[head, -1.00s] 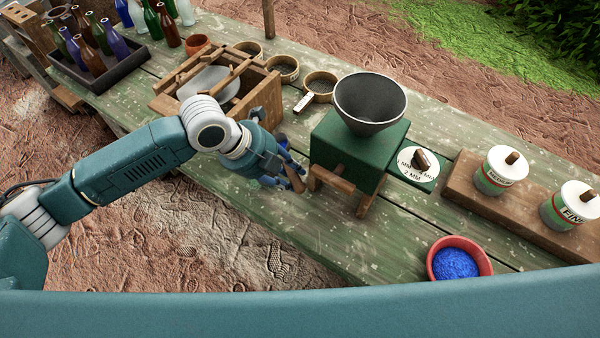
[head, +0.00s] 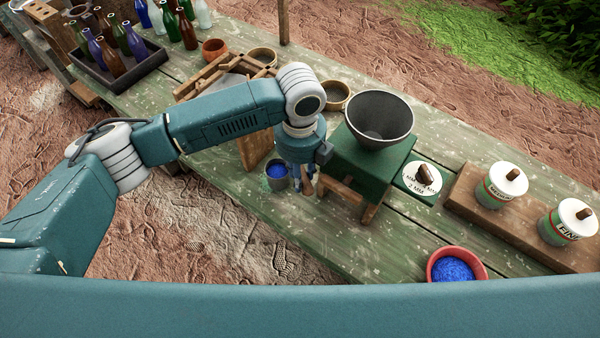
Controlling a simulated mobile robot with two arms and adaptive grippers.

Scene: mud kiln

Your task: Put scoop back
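My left gripper (head: 305,189) points down beside the near-left leg of the green mill (head: 352,160), low over the table. A bit of brown shows at its fingers, but whether they are closed on a handle is unclear. Just left of the fingers is a small grey metal cup (head: 270,184) with blue powder in it. I cannot tell whether this is the scoop's bowl or a separate cup on the table. No other scoop is clearly visible. A red bowl (head: 433,276) of blue powder sits at the front right. My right gripper is out of view.
A dark hopper (head: 378,117) tops the mill. Two lidded jars stand on a wooden board (head: 465,188) to the right. Round sieves and a wooden frame (head: 190,89) lie behind my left arm. A bottle tray (head: 122,84) is far left. The front middle table is clear.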

